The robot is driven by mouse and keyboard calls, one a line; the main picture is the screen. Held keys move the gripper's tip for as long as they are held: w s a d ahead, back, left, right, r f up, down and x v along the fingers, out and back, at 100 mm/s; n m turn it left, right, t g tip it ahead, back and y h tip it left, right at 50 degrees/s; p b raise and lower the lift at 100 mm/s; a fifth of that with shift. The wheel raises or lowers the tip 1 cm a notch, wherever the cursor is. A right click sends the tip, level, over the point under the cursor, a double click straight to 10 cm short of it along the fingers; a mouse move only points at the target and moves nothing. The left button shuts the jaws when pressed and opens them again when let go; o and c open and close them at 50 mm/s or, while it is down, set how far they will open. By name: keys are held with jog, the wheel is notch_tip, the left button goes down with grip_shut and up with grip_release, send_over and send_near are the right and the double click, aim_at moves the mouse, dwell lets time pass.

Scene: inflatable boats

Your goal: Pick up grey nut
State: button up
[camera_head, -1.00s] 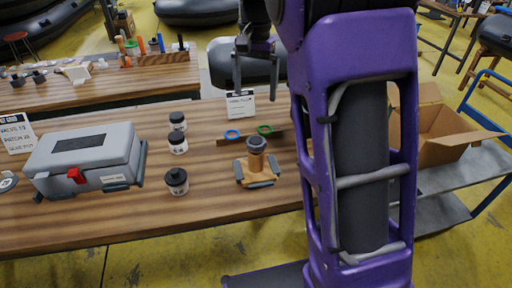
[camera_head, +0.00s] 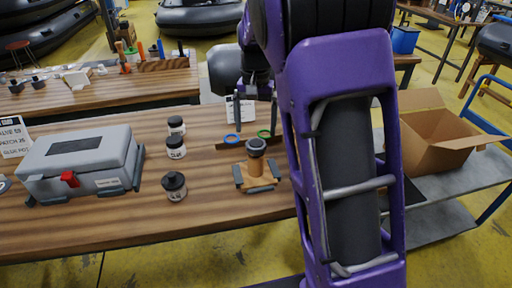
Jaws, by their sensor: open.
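A dark grey nut (camera_head: 256,146) sits on top of an upright brown post on a small wooden fixture (camera_head: 262,185) with grey pads, on the near workbench. My gripper (camera_head: 256,120) points down with its two fingers apart and nothing visible between them. In the picture it is just above the nut and in front of the small white sign. The fingertips do not appear to touch the nut, but the exact gap in depth is hard to tell. My purple arm covers the bench just to the right.
A rack with a blue ring (camera_head: 232,138) and a green ring (camera_head: 264,134) is behind the fixture. A cardboard box (camera_head: 436,140) rests on a cart at right.

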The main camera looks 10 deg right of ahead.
aim_at(256, 143)
notch_tip(256, 143, down, 5)
jog(key=shift+w+d+f+b, duration=0.1)
jog(key=shift+w+b, duration=0.05)
jog(key=shift+b, duration=0.35)
jog(key=c, duration=1.4)
